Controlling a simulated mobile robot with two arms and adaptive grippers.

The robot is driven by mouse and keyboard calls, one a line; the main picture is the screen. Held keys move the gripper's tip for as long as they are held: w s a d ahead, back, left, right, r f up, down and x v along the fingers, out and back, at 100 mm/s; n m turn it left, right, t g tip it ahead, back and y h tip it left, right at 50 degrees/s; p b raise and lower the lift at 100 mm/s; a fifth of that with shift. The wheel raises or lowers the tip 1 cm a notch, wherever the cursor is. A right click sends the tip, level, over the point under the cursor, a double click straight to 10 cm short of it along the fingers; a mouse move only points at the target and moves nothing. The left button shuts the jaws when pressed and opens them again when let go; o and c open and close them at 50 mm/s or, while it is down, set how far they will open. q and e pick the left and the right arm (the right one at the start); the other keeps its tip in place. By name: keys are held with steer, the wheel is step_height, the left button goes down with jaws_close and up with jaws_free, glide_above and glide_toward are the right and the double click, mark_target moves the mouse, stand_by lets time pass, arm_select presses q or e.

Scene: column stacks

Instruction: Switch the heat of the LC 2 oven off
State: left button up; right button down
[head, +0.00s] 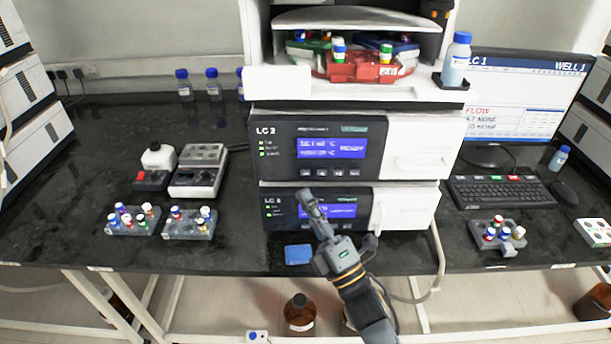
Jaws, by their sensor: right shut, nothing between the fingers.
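The LC 2 oven (285,158) is the dark-fronted module in the middle of the stack. Its blue display (331,148) shows small temperature lines and the word READY. A row of small buttons (340,173) sits under the display, and green lights are on at its left. My right gripper (307,197) is shut and empty, pointing up at the stack. In the picture its tip lies just below the button row, over the top of the lower module. I cannot tell whether it touches anything. My left gripper is not in view.
A blue block (298,254) lies at the bench's front edge. A monitor (525,95) and keyboard (502,193) stand to the right. Vial racks (190,226) stand to the left.

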mark_target(306, 172)
steer(key=shift+w+b, duration=0.55)
steer(key=shift+w, duration=1.25)
steer(key=shift+w, duration=0.15)
steer(key=shift+w, duration=0.3)
steer(key=shift+w+b, duration=0.35)
steer(key=shift+b, duration=0.15)
stand_by(0.4)
steer(key=shift+s, duration=0.15)
steer(key=shift+s+p, duration=0.3)
steer(key=shift+s, duration=0.4)
